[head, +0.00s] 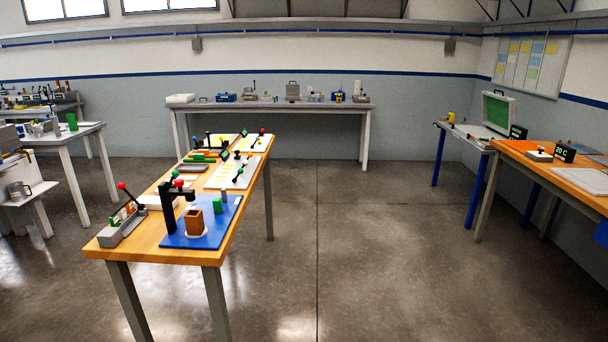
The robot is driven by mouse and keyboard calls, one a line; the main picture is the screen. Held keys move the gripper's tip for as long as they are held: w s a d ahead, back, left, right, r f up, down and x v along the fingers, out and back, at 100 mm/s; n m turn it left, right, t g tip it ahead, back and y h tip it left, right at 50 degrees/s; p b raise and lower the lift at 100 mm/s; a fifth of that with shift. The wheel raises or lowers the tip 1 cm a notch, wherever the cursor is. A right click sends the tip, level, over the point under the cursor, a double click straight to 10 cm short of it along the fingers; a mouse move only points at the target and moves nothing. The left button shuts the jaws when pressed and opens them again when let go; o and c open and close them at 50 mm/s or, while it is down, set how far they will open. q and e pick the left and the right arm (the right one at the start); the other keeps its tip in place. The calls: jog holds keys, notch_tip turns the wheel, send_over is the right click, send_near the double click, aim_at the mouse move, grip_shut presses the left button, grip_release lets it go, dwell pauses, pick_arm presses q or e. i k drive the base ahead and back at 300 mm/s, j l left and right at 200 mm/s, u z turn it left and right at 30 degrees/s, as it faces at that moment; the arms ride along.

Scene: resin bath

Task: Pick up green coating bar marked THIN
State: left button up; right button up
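No marking THIN can be read at this distance, so I cannot tell which green thing is the coating bar. A green bar-like piece (198,160) lies among other coloured pieces toward the far left of the long wooden table (228,238). A green block (217,205) stands on the blue mat (205,240). Neither of my grippers is in view.
On the blue mat are a dark stand (169,207) and a brown cup (194,222). White boards with levers lie farther back. Another wooden table (528,158) stands at right, white tables at left and back. The floor (390,250) right of the long table is clear.

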aim_at(196, 157)
jog(key=i+z, duration=0.4)
jog(key=i, duration=1.7)
jog(key=i+j+u, duration=0.15)
jog(key=i+u, duration=0.65)
jog(key=u, duration=0.15)
jog(key=i+l+u, duration=0.15)
jog(key=i+u, duration=0.3)
jog(key=i+l+u, duration=0.3)
jog(key=u, duration=0.2)
jog(key=i+l+u, duration=0.15)
jog(key=i+u, duration=0.15)
jog(key=i+l+u, duration=0.3)
